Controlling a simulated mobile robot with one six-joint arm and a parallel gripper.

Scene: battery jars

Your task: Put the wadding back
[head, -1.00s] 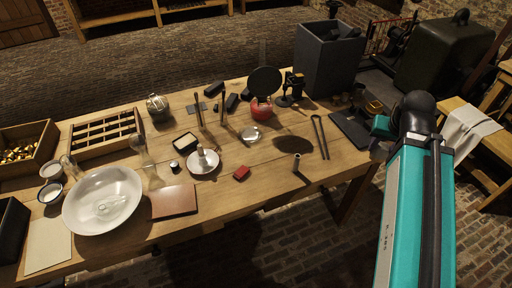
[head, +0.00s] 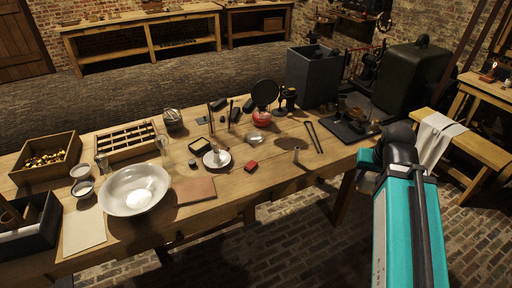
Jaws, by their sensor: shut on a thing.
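I cannot pick out the wadding for certain. A wide white bowl (head: 113,199) stands at the left front of the table, with a bright pale patch (head: 139,198) inside; I cannot tell whether it is wadding, glass or glare. A small white saucer (head: 225,162) near the table's middle holds a pale upright piece (head: 216,149). My teal arm rises at the right, beside the table's right end. My gripper does not show, and whatever it holds is hidden.
The wooden table (head: 205,194) also bears a compartment tray (head: 118,153), a brown plate (head: 195,190), a red box (head: 251,167), tongs (head: 314,137) and a dark slab (head: 340,130). A grey bin (head: 313,78) stands behind. A bench with white cloth (head: 434,140) is at right.

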